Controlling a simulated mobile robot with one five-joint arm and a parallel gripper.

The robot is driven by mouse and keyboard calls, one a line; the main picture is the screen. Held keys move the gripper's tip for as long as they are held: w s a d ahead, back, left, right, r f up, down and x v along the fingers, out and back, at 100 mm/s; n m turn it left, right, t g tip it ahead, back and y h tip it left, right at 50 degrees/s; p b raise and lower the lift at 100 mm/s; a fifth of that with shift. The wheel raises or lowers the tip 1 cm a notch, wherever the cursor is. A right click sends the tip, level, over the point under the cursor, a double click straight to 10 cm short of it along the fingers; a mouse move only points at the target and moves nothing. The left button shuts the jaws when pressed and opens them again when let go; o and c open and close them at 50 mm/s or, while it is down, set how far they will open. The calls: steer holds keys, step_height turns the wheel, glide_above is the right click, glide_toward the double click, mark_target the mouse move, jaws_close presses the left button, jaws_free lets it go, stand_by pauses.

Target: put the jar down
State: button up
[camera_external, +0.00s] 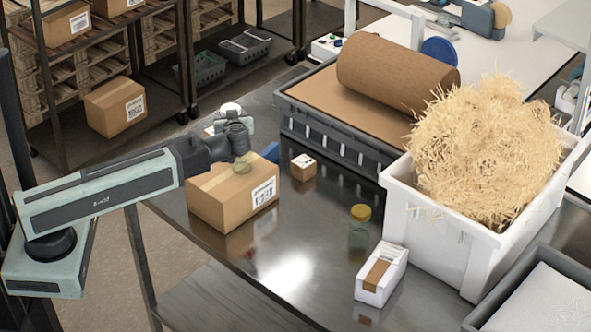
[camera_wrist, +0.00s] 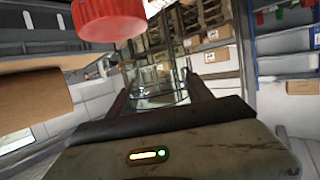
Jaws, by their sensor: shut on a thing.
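My gripper (camera_external: 239,152) is shut on a clear glass jar, just above or in front of the cardboard box on the metal table. In the wrist view the jar's clear wall (camera_wrist: 158,75) shows between the two dark fingers. In the external view only a small yellowish-green see-through part (camera_external: 241,167) of it shows below the gripper, against the box. I cannot tell whether its base touches anything. Another clear jar with a yellow lid (camera_external: 361,212) stands upright on the table, farther right, apart from my gripper.
The cardboard box (camera_external: 225,202) is close to my gripper. A small brown box (camera_external: 303,167), white carton (camera_external: 381,275) and straw-filled white crate (camera_external: 427,238) stand to the right. A red ridged cap (camera_wrist: 108,18) is near the wrist camera.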

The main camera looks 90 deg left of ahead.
steer(key=s+d+n+g, duration=0.1)
steer(key=s+d+g, duration=0.1)
steer(key=s, duration=0.1)
steer(key=n+g+h+b, duration=0.1)
steer(key=n+g+b, duration=0.1)
steer(key=n+b, duration=0.1)
glide_above(209, 174)
step_height(209, 174, down, 3)
steer(key=shift+m, duration=0.3)
step_height(209, 174, down, 8)
steer(key=b, duration=0.8)
steer(key=shift+f, duration=0.2)
steer(key=shift+s+d+r, duration=0.1)
steer(key=shift+r, duration=0.2)
steer(key=shift+f, duration=0.25)
steer(key=o, duration=1.5)
steer(key=shift+r, duration=0.1)
